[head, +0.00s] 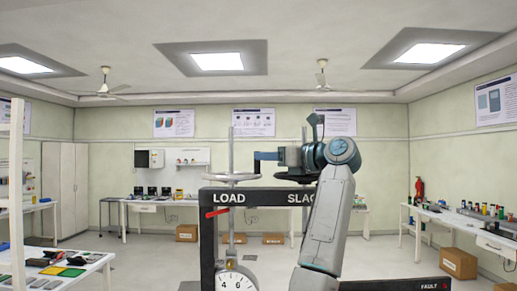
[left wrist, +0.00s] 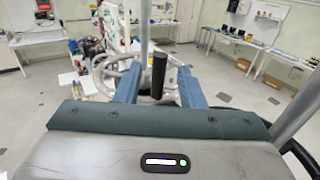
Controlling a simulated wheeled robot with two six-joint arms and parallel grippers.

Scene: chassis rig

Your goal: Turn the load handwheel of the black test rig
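The black test rig (head: 265,197) stands ahead in the head view, with LOAD and SLACK lettering on its top beam. The load handwheel (head: 220,177) shows nearly edge-on above LOAD, around an upright metal post. My left gripper (head: 259,160) is just right of that post, at about handwheel height, pointing left. In the left wrist view a black upright handle (left wrist: 159,76) stands between the two blue fingers of the left gripper (left wrist: 158,86), with gaps on both sides. The fingers are apart. The handle is not clear in the head view. My right gripper is not in view.
A round dial gauge (head: 236,280) sits below LOAD, with a red pointer (head: 217,212) above it. A second upright post (head: 304,140) rises behind my arm. Workbenches (head: 480,230) line the room, with cardboard boxes (head: 458,263) on the floor.

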